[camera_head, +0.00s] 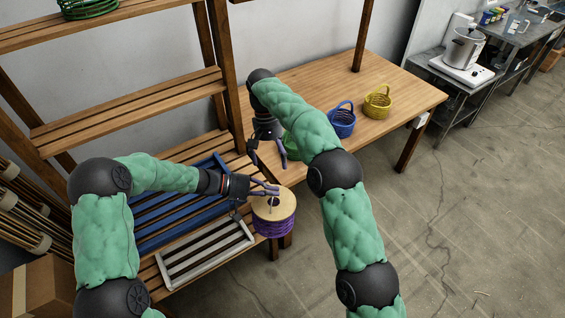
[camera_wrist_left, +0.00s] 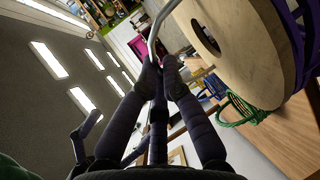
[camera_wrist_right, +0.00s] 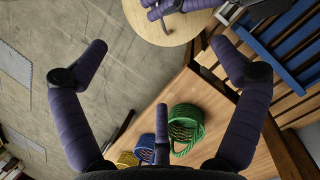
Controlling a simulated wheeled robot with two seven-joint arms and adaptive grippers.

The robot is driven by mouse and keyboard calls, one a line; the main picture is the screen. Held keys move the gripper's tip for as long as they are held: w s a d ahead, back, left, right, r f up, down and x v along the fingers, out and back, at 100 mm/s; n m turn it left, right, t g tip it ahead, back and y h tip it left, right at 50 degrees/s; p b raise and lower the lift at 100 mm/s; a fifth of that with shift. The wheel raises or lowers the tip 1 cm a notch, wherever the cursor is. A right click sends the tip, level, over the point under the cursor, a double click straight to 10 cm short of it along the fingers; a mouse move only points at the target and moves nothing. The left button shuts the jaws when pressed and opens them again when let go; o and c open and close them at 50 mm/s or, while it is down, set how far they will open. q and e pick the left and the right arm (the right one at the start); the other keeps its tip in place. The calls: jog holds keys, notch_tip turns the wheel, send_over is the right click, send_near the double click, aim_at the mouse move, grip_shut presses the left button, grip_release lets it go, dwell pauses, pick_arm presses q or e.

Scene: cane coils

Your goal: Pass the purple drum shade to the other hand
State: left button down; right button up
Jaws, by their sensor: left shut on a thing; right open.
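The purple drum shade (camera_head: 273,222) has a round pale wooden top and a bent metal handle. It hangs past the front of the slatted shelf in the head view. My left gripper (camera_head: 272,191) is shut on its handle, above the top. The wooden top also shows in the left wrist view (camera_wrist_left: 225,62) and, with my left fingers over it, in the right wrist view (camera_wrist_right: 168,35). My right gripper (camera_head: 268,158) is open and empty, just behind the shade. Its spread fingers (camera_wrist_right: 160,50) do not touch the shade.
A green basket (camera_wrist_right: 186,142) stands close to my right gripper. A blue basket (camera_head: 342,123) and a yellow basket (camera_head: 377,105) stand farther along the wooden table (camera_head: 420,95). A blue tray (camera_head: 150,240) and a white tray (camera_head: 180,275) lie on the slatted shelf. Floor at the right is open.

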aim_at(287, 194)
jog(key=s+d+f+n, duration=0.1)
jog(key=f, duration=0.4)
jog(key=s+d+f+n, duration=0.1)
jog(key=d+f, duration=0.1)
jog(key=f, duration=0.3)
jog(key=s+d+f+n+g, duration=0.1)
jog(key=f+n, duration=0.1)
jog(key=f, duration=0.3)
jog(key=shift+d, duration=0.2)
jog(key=c, duration=1.3)
pick_arm(q)
jog(key=c, duration=1.6)
grip_release()
pick_arm(e)
jog(key=shift+d, duration=0.1)
pick_arm(q)
jog(key=shift+o, duration=1.3)
pick_arm(e)
jog(key=c, duration=0.3)
pick_arm(q)
jog(key=shift+a, duration=0.1)
